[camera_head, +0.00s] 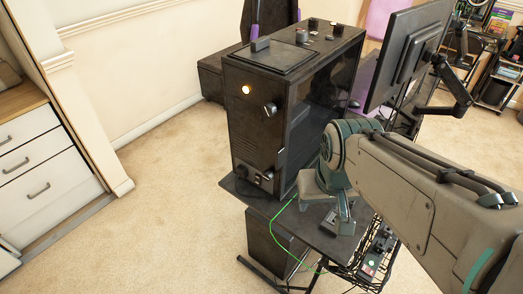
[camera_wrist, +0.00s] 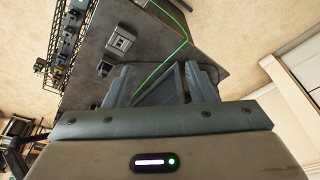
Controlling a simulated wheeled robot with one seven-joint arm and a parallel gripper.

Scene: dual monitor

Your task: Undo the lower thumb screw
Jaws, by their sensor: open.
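The black computer tower (camera_head: 258,125) stands upright on the dark desk. Its near narrow face carries an upper thumb screw (camera_head: 270,108) and what looks like the lower thumb screw (camera_head: 268,174) near the bottom edge. My gripper (camera_head: 340,222) is to the right of the tower, pointing down over the desk, clear of both screws. In the wrist view my gripper (camera_wrist: 160,82) is open, with nothing visible between its fingers. Neither screw can be made out in the wrist view.
The desk (camera_wrist: 85,82) has small blocky items (camera_wrist: 122,40) on it, and a green cable (camera_head: 277,236) runs over its edge. A wire rack with devices (camera_head: 376,250) hangs at the desk's side. A monitor (camera_head: 398,55) stands behind my arm. Carpet is free at left.

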